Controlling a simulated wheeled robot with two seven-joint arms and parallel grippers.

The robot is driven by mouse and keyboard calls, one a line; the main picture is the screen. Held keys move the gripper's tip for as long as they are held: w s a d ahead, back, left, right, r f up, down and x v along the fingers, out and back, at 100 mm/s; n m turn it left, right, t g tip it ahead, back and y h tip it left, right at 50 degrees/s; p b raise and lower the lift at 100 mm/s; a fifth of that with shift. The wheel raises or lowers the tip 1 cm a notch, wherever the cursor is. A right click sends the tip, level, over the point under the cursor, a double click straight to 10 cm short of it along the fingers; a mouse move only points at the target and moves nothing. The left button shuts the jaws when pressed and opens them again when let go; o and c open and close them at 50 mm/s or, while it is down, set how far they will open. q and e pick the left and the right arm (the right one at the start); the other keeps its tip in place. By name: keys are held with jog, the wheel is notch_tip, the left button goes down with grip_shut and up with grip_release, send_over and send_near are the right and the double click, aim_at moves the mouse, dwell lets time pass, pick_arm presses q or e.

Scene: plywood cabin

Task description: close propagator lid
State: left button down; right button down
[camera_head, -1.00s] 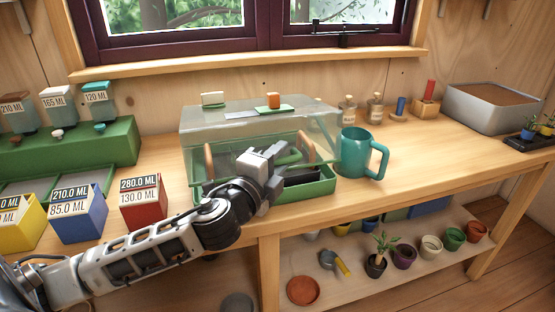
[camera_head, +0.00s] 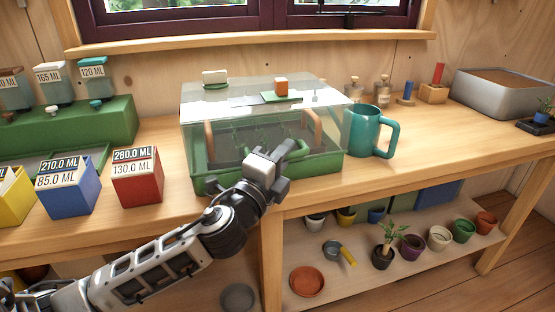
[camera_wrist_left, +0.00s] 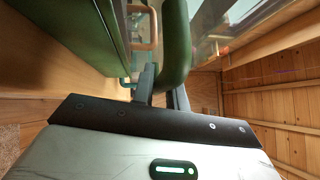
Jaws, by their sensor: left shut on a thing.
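The propagator has a green base tray (camera_head: 325,168) on the workbench and a clear box-shaped lid (camera_head: 325,115) over it. The lid looks about level and low on the tray; I cannot tell whether its front edge touches the rim. My left gripper (camera_head: 280,165) is at the front of the lid, shut on its green handle (camera_head: 295,151). In the left wrist view the green handle (camera_wrist_left: 177,45) runs between the fingers (camera_wrist_left: 165,92). Seedlings and brown hoops show through the lid. My right gripper is not in view.
A teal mug (camera_head: 365,130) stands close to the propagator's right side. A red box (camera_head: 137,178) and a blue box (camera_head: 68,190) stand to the left. Pots fill the lower shelf.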

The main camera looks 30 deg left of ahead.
pick_arm(q)
jog(key=shift+f, duration=0.4)
jog(key=c, duration=1.4)
grip_release()
jog(key=shift+r, duration=0.1)
jog(key=shift+s, duration=0.1)
jog(key=s+f, duration=0.2)
jog(key=s, duration=1.3)
jog(key=shift+s+p, duration=0.3)
jog(key=shift+s, duration=0.1)
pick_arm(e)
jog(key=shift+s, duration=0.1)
pick_arm(q)
jog(key=shift+a+f, duration=0.1)
jog(key=shift+f, duration=0.05)
